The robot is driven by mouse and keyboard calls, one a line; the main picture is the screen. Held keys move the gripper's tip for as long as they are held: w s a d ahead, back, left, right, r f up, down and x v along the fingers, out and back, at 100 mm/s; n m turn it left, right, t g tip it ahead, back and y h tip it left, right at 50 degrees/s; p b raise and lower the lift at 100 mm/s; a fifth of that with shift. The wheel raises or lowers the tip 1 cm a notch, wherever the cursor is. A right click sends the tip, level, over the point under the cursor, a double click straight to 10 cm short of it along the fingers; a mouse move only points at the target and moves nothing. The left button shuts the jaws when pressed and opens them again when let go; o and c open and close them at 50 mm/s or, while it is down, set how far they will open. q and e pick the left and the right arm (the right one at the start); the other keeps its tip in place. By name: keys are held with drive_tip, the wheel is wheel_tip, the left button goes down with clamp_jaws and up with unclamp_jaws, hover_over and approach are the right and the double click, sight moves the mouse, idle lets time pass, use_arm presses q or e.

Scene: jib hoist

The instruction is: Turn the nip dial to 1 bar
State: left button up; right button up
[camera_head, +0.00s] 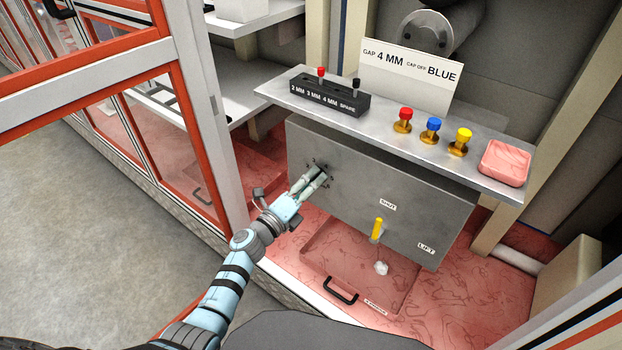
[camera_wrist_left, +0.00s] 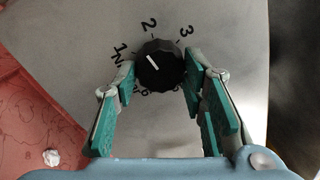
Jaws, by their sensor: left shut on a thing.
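The nip dial (camera_wrist_left: 160,66) is a round black knob with a white pointer line, on a grey panel (camera_head: 370,190). Printed marks 1, 2 and 3 stand around it, and other marks are partly hidden by the fingers. In the left wrist view the pointer line slants up and left, between the 1 and the 2. My left gripper (camera_head: 319,173) is shut on the dial, with one green-padded finger on each side of it (camera_wrist_left: 158,78). In the head view the fingers mostly hide the dial. My right gripper is not in view.
Above the panel a shelf (camera_head: 385,138) holds a black block (camera_head: 334,96), a card (camera_head: 410,75), red, blue and yellow knobs (camera_head: 433,128) and a pink tray (camera_head: 506,163). A yellow lever (camera_head: 377,229) sits lower on the panel. An orange-framed guard (camera_head: 200,100) stands left.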

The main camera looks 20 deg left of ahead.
use_arm(q)
drive_tip(key=n+p, duration=0.1)
drive_tip(key=n, duration=0.2)
drive_tip(key=shift+r, duration=0.1)
drive_tip(key=n+p, duration=0.1)
drive_tip(key=n, duration=0.3)
drive_tip(key=shift+y+p, duration=0.3)
drive_tip(key=shift+p, duration=0.1)
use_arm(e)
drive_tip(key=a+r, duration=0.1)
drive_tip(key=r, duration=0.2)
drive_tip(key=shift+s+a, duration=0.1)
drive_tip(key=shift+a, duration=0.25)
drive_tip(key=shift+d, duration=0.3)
use_arm(q)
drive_tip(key=o, duration=1.2)
drive_tip(key=shift+c, duration=0.2)
drive_tip(key=shift+s, duration=0.15)
